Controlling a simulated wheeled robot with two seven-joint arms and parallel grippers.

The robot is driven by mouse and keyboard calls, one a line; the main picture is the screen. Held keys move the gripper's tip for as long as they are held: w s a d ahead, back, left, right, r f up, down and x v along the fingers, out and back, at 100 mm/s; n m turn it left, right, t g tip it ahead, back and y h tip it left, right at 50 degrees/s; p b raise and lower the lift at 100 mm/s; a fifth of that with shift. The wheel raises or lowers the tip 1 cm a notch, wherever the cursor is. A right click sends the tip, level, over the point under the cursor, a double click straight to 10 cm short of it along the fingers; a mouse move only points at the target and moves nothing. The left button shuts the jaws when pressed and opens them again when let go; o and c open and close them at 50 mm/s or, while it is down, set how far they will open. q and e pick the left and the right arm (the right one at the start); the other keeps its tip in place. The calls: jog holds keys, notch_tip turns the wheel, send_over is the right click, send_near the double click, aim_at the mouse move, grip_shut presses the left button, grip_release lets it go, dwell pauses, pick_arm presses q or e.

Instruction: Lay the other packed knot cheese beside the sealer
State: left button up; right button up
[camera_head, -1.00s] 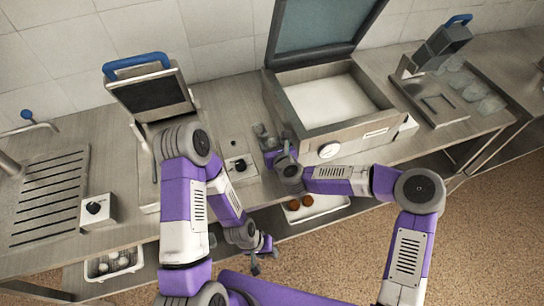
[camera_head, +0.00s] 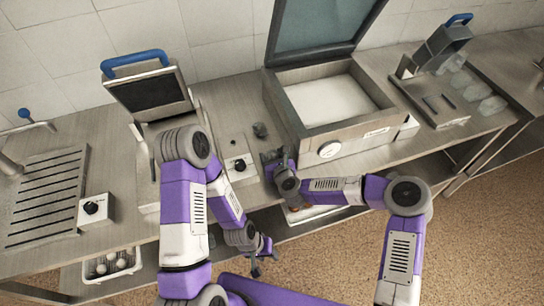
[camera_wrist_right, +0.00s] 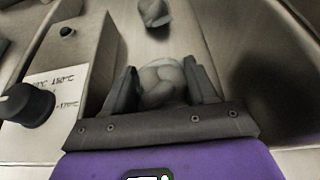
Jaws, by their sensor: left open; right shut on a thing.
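A packed knot cheese (camera_wrist_right: 162,82), pale and lumpy in its wrap, is between the fingers of my right gripper (camera_wrist_right: 162,88), which is shut on it above the counter. In the head view the right gripper (camera_head: 272,158) is at the counter's front, left of the sealer (camera_head: 345,145), a steel chamber machine with a dial and raised lid. Another packed knot cheese (camera_head: 260,130) lies on the counter beyond it, beside the sealer; it also shows in the right wrist view (camera_wrist_right: 155,13). My left gripper (camera_head: 261,260) is open and empty, low in front of the counter.
A knob box (camera_head: 238,166) stands left of the right gripper. Blue-handled machines stand at left (camera_head: 150,92) and right (camera_head: 444,42), the right one with clear bags (camera_head: 490,104) beside it. A shelf tray (camera_head: 318,212) is below. Bare counter surrounds the lying cheese.

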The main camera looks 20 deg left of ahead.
jog(key=o, duration=1.1)
jog(key=shift+r+p, duration=0.25)
jog(key=shift+p, duration=0.1)
jog(key=v, duration=1.2)
jog(key=shift+p, duration=0.35)
jog(key=shift+f, duration=0.15)
